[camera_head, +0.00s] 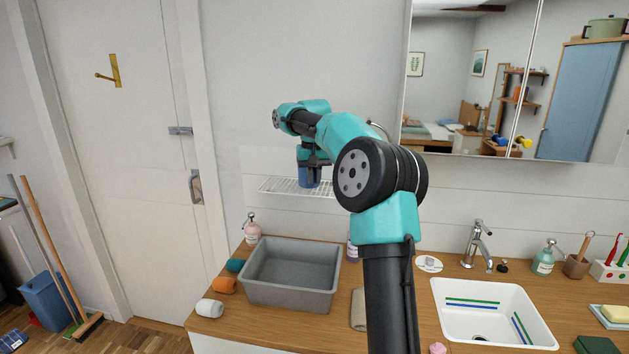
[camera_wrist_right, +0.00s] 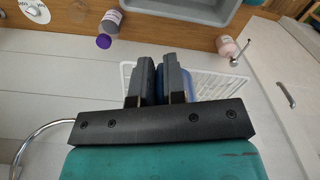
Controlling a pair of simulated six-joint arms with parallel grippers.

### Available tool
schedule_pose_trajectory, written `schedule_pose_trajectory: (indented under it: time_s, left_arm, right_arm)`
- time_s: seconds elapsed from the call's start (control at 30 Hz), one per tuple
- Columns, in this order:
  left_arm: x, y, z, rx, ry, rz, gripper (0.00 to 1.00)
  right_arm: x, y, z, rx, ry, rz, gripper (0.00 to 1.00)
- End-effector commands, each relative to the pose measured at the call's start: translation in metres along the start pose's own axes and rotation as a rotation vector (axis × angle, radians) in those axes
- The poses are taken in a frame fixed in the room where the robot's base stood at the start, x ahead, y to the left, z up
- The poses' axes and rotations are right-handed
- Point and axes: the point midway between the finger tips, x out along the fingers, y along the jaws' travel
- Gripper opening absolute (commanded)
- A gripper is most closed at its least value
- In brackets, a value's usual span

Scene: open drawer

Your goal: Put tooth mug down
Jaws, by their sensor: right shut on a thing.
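The blue tooth mug (camera_head: 308,178) is at the white wire shelf (camera_head: 277,185) on the back wall. My right gripper (camera_head: 314,160) reaches over the shelf from above and is shut on the mug. The mug looks upright, with its base at about shelf level; I cannot tell whether it touches the wires. In the right wrist view, the two dark fingers (camera_wrist_right: 160,85) have the blue mug (camera_wrist_right: 188,83) between them, mostly hidden, with the shelf wires (camera_wrist_right: 214,86) beyond. My left gripper is not in view.
Below the shelf, a grey basin (camera_head: 290,262) stands on the wooden counter. A pink pump bottle (camera_head: 252,230) and rolled cloths (camera_head: 222,285) are beside it. A purple bottle (camera_wrist_right: 108,25) is partly hidden behind my arm. The shelf's left part is bare.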

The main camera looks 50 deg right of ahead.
Motion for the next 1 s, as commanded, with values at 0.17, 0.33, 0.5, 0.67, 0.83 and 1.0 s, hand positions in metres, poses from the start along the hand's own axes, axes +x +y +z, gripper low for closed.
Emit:
schedule_pose_trajectory:
  time_s: [0.17,0.33,0.5,0.67,0.83,1.0]
  left_arm:
    - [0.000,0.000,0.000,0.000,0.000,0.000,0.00]
    - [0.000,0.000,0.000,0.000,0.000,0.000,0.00]
    - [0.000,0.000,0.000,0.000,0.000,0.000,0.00]
    - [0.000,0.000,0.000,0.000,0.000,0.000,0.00]
    - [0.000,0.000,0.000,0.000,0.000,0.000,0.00]
    - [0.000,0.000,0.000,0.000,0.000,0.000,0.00]
  right_arm:
    - [0.003,0.004,-0.024,0.001,0.002,0.000,0.00]
    - [0.005,0.008,-0.043,0.001,0.001,0.000,0.00]
    - [0.007,0.011,-0.059,0.001,0.002,0.000,0.00]
    - [0.007,0.013,-0.070,0.001,0.001,0.001,0.00]
    - [0.008,0.015,-0.079,0.001,0.002,0.001,0.00]
    - [0.009,0.017,-0.084,0.000,0.001,0.001,0.00]
